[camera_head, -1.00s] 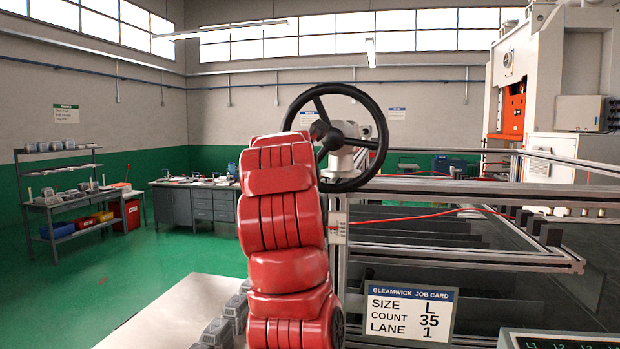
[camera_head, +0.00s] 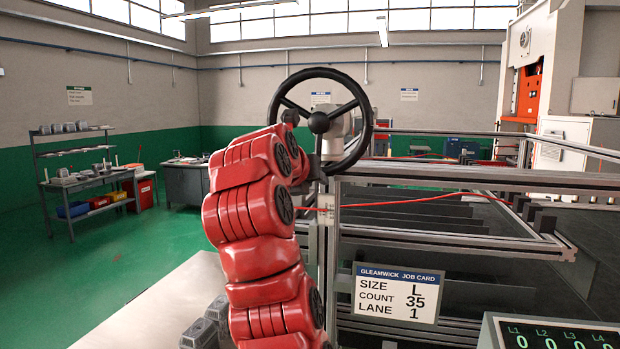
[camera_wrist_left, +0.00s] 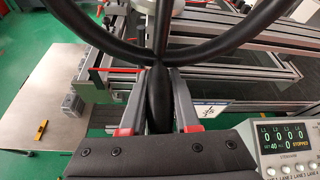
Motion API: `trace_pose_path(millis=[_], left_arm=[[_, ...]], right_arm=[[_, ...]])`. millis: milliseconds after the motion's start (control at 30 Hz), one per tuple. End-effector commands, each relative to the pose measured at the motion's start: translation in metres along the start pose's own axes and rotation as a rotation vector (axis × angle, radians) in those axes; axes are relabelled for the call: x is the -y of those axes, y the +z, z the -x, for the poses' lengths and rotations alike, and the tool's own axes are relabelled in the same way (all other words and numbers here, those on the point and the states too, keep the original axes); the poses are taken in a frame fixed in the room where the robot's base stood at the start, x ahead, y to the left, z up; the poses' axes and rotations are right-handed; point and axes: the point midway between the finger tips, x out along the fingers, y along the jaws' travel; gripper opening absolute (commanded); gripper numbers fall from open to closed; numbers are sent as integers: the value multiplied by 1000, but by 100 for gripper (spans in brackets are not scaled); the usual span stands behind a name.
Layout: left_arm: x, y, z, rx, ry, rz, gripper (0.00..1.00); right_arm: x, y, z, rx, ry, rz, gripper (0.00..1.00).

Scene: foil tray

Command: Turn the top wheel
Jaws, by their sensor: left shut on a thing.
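The black three-spoke top wheel (camera_head: 354,150) stands upright on a pale mount at the frame's near corner. Its rim and a spoke also show close up in the left wrist view (camera_wrist_left: 220,42). My left gripper (camera_wrist_left: 159,74) is at the bottom of the rim, where a spoke meets it. Its two grey fingers are shut on a black, rounded handle (camera_wrist_left: 158,100) that sticks out from the rim toward the wrist camera. In the head view my red left arm hides most of this grip. My right gripper is out of view.
A metal rail frame (camera_head: 450,178) extends right behind the wheel. Below are a job card (camera_head: 397,293) and a counter display (camera_head: 556,335), reading STOPPED in the wrist view. A pale table (camera_head: 150,310) with grey parts is at lower left. Green floor lies open beyond.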

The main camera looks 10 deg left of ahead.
Motion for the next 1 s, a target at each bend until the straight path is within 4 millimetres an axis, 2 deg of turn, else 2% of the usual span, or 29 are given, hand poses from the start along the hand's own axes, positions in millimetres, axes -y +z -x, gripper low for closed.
trace_pose_path(millis=[467, 500, 633, 1000], left_arm=[[3, 1, 0, 3, -8, 8, 0], [3, 1, 0, 3, -8, 8, 35], [2, 1, 0, 2, -7, 8, 59], [1, 2, 1, 2, -5, 9, 60]], right_arm=[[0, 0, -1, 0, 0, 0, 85], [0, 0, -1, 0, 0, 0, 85], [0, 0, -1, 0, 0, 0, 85], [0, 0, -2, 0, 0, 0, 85]])
